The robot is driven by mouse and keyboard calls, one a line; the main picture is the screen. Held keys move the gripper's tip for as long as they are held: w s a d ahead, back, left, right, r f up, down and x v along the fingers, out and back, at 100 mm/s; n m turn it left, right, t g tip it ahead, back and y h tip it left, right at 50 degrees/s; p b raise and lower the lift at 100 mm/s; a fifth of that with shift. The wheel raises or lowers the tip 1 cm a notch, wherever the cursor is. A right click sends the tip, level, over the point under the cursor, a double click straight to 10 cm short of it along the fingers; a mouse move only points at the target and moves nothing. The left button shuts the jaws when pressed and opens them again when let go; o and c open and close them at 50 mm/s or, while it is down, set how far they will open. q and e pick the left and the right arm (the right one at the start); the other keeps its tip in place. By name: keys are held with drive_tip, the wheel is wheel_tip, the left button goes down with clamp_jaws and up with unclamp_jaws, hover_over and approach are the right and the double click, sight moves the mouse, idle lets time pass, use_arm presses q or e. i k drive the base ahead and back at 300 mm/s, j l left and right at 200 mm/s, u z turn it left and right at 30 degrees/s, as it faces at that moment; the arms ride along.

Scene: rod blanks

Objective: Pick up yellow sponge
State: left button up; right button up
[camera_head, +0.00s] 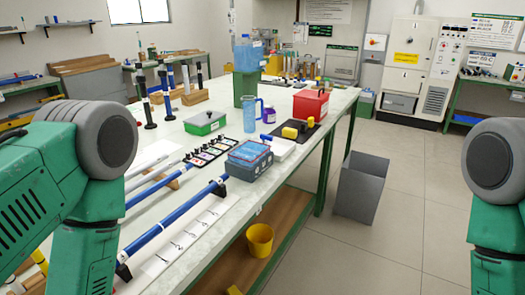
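A small yellow block (290,132), which looks like the sponge, lies on a dark mat (300,142) on the long table, in front of a red box. Another small yellow item (310,122) is just right of it; I cannot tell what it is. Part of a further yellow object (234,290) shows low at the bottom edge. Green links of my arms show at the left and right edges, far from the yellow block. Neither gripper is in view.
The red box (310,105), purple mug (269,115), clear blue pitcher (250,115) and blue box (250,155) stand around the block. A blue rod (170,225) lies nearer. A yellow bucket (260,240) sits on the lower shelf. A grey bin (360,187) stands right of the table; floor beyond is clear.

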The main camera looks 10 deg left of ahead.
sight(288, 132)
drive_tip(key=u, duration=0.8)
drive_tip(key=i+l+u, duration=0.15)
drive_tip(key=l+u, duration=0.2)
drive_tip(key=i+l+u, duration=0.1)
drive_tip(key=l+u, duration=0.25)
drive_tip(key=l, duration=0.25)
drive_tip(key=l+u, duration=0.35)
drive_tip(key=l, duration=0.15)
